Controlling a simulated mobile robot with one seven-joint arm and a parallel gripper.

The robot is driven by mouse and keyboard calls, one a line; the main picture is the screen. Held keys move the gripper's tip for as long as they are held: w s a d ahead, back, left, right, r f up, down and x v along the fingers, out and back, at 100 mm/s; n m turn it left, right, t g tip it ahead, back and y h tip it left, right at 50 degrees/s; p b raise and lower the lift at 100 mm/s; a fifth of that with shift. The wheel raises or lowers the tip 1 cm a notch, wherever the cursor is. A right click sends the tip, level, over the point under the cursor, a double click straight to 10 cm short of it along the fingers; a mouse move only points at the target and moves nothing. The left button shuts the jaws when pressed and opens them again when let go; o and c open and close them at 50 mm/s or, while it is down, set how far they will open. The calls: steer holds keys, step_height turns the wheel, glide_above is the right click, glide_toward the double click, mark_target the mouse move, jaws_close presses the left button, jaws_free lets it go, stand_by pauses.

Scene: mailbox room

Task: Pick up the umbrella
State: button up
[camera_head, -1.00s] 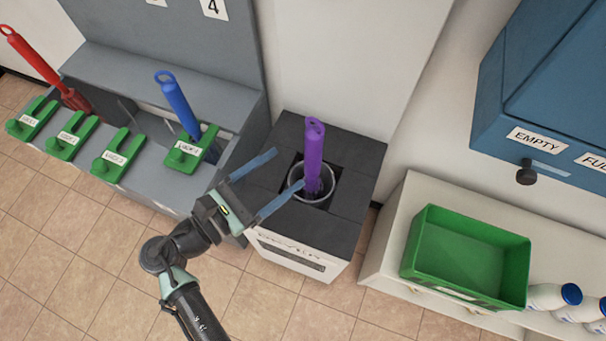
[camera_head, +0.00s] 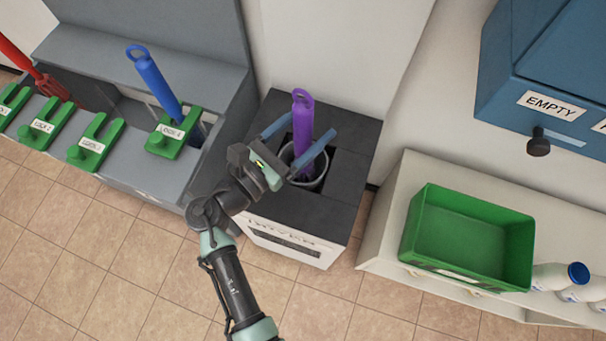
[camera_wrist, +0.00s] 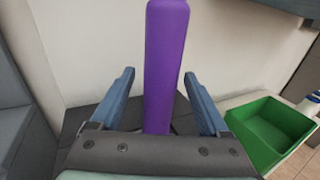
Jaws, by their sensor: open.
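The purple umbrella (camera_head: 302,128) stands upright, handle loop up, in a round grey holder (camera_head: 318,178) set into the dark top of a white unit labelled DRYER. My gripper (camera_head: 302,139) is open, with its two blue fingers on either side of the umbrella's shaft. In the wrist view the umbrella (camera_wrist: 165,65) rises between the spread fingers (camera_wrist: 160,100), with a gap to each. The umbrella's lower end is hidden in the holder. A blue umbrella (camera_head: 155,80) and a red umbrella (camera_head: 35,65) stand in the grey rack at the left.
Several green lock blocks (camera_head: 92,142) line the grey rack's front. A green bin (camera_head: 468,240) and white bottles with blue caps (camera_head: 560,275) are on the white shelf at the right. A blue cabinet (camera_head: 550,65) labelled EMPTY hangs above the shelf.

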steer(key=shift+x, duration=1.05)
jaws_close()
stand_by(0.6)
